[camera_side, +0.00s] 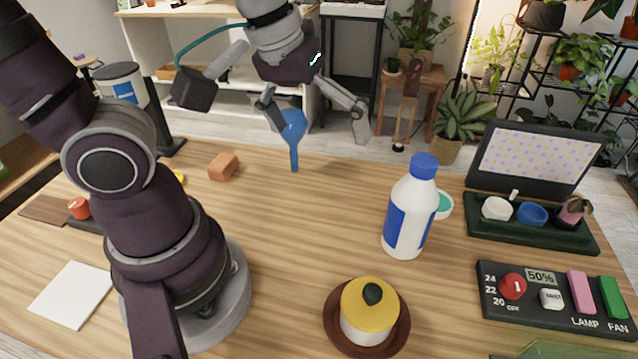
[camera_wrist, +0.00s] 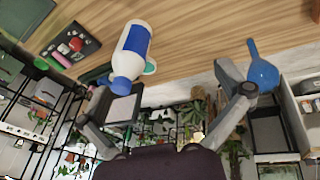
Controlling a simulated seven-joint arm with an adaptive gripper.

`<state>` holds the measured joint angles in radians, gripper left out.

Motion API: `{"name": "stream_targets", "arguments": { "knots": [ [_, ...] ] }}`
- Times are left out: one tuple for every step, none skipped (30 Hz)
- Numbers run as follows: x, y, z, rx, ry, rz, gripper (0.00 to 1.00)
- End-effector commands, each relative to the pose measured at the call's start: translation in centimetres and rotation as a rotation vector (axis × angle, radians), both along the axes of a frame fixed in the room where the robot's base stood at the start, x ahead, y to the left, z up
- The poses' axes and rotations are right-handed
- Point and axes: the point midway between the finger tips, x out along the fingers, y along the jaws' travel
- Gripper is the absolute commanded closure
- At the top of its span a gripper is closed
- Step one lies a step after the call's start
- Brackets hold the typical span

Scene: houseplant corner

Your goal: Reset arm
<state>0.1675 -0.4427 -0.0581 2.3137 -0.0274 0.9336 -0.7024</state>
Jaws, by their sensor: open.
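My gripper (camera_side: 313,118) is raised above the table's back edge, with its fingers spread wide and nothing between them. In the wrist view my gripper (camera_wrist: 172,98) also shows its two fingers far apart. A blue bulb-shaped tool (camera_side: 293,128) with a thin stem stands stem-down near the back edge, close to one finger in the side view. In the wrist view the blue tool (camera_wrist: 262,72) lies just beyond the right finger; I cannot tell whether they touch.
A white bottle with blue cap (camera_side: 408,215) stands upright at centre right. A yellow-lidded pot (camera_side: 368,308) sits on a brown saucer (camera_side: 333,330). A control panel (camera_side: 540,315) and dark open case (camera_side: 535,160) are right. An orange block (camera_side: 223,167) lies left. The middle table is clear.

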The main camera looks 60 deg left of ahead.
Motion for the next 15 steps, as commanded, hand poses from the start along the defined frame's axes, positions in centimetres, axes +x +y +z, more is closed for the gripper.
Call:
{"name": "stream_targets", "arguments": {
  "knots": [
    [-0.6, 1.3, 0.4, 0.05, -0.053, -0.108, 0.01],
    [-0.9, 1.9, 0.5, 0.084, -0.078, -0.18, 0.01],
    [-1.2, 2.5, 0.6, 0.126, -0.106, -0.261, 0.01],
    [-1.5, 2.9, 0.7, 0.155, -0.122, -0.311, 0.01],
    [-1.6, 3.2, 0.7, 0.179, -0.136, -0.352, 0.01],
    [-1.8, 3.4, 0.7, 0.203, -0.148, -0.394, 0.01],
    [-1.9, 3.6, 0.7, 0.217, -0.154, -0.419, 0.01],
    [-2.0, 3.6, 0.7, 0.227, -0.158, -0.436, 0.01],
    [-2.0, 3.7, 0.7, 0.234, -0.159, -0.447, 0.01],
    [-2.0, 3.7, 0.7, 0.236, -0.16, -0.452, 0.01],
    [-2.0, 3.7, 0.7, 0.236, -0.16, -0.454, 0.01],
    [-2.0, 3.7, 0.7, 0.236, -0.16, -0.454, 0.01],
    [-2.0, 3.7, 0.7, 0.236, -0.16, -0.454, 0.01],
    [-2.0, 3.7, 0.7, 0.236, -0.16, -0.454, 0.01],
    [-2.0, 3.7, 0.7, 0.236, -0.16, -0.453, 0.01]
  ]
}}
